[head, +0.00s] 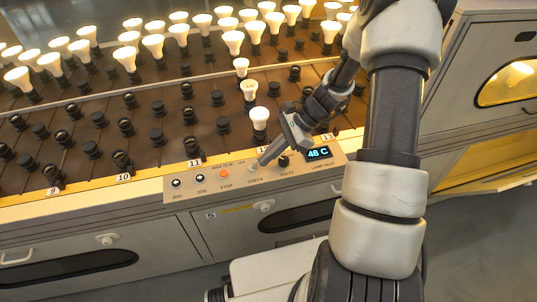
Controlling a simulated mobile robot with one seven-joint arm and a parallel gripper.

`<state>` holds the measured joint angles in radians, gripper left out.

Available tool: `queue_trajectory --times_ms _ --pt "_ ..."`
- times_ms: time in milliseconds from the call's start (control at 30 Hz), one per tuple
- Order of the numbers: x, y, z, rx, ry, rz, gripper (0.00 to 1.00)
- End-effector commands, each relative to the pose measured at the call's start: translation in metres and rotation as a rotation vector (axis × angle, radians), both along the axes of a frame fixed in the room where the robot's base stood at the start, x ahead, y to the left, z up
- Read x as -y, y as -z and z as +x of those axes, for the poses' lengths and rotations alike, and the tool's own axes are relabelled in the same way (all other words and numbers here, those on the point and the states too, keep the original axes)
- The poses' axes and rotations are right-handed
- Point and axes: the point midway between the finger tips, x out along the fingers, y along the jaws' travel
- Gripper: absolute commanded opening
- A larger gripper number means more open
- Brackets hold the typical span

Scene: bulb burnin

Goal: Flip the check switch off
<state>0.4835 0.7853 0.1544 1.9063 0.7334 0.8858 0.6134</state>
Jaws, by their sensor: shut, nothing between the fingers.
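The control panel (212,193) runs along the front edge of the bulb rack. It carries two dark buttons, an orange stop button (224,173), a dark knob (284,161) and a lit display (319,153) reading 48 C. The check switch (253,167) seems to be the small pale lever between the stop button and the knob; its position is too small to tell. My gripper (264,159) is shut and empty, its fingertips low over the panel beside this lever. I cannot tell whether they touch it. My fingers partly hide that area.
Behind the panel, rows of dark sockets (157,136) fill the rack, with several lit bulbs (153,45) towards the back. A lit bulb (259,120) stands close behind my gripper. A cabinet with a glowing window (508,83) is at right. Drawers lie below the panel.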

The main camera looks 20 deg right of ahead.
Motion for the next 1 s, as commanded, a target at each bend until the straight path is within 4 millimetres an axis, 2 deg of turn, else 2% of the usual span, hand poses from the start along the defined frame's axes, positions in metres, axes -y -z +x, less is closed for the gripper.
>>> queue_trajectory --times_ms 567,1000 --pt "-0.007 -0.010 0.000 0.001 -0.004 -0.127 0.00" --pt "-0.025 -0.024 -0.001 0.002 -0.010 -0.462 0.00"
